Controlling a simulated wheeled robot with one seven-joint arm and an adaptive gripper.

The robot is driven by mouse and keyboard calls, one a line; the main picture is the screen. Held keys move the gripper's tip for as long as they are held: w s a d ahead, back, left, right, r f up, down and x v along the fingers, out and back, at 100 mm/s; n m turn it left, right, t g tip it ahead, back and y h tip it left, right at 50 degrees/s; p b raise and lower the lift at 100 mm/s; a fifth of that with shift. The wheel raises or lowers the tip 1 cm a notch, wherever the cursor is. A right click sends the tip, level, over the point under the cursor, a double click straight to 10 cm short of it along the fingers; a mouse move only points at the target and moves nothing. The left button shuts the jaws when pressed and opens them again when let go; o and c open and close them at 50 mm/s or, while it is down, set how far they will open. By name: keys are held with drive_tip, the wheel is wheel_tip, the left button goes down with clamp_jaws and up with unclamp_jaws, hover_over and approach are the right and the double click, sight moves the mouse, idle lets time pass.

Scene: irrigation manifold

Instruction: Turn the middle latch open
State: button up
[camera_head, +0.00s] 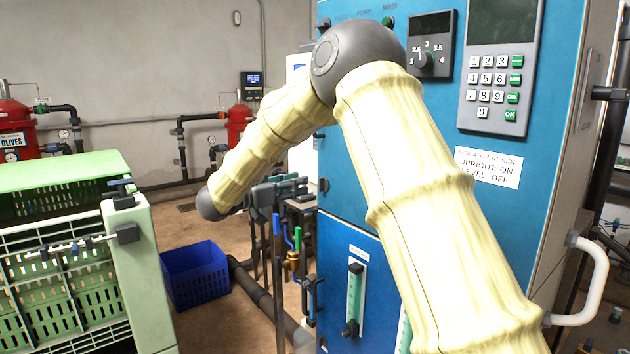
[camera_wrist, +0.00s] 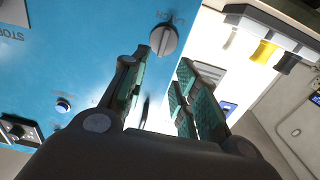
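The blue cabinet door (camera_head: 345,130) fills the right of the head view, and small dark latch knobs sit along its left edge. The middle latch (camera_head: 323,185) is the dark knob about halfway down this edge. In the wrist view a round grey latch knob (camera_wrist: 163,41) with a raised grip stands on the blue panel beside printed letters. My gripper (camera_head: 298,186) is left of the cabinet's edge in the head view. In the wrist view my gripper (camera_wrist: 164,62) is open and empty, its fingertips just short of the knob. I see no contact.
A green crate (camera_head: 65,178) stands at the left, with a blue basket (camera_head: 195,272) on the floor behind it. Pipes and valves (camera_head: 293,260) run low beside the cabinet. A white handle (camera_head: 595,280) juts out at the right. My arm covers part of the cabinet front.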

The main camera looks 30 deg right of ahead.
sight(322, 185)
drive_tip(key=d+p, duration=0.1)
drive_tip(key=d, duration=0.6)
drive_tip(key=shift+w, duration=0.3)
clamp_jaws()
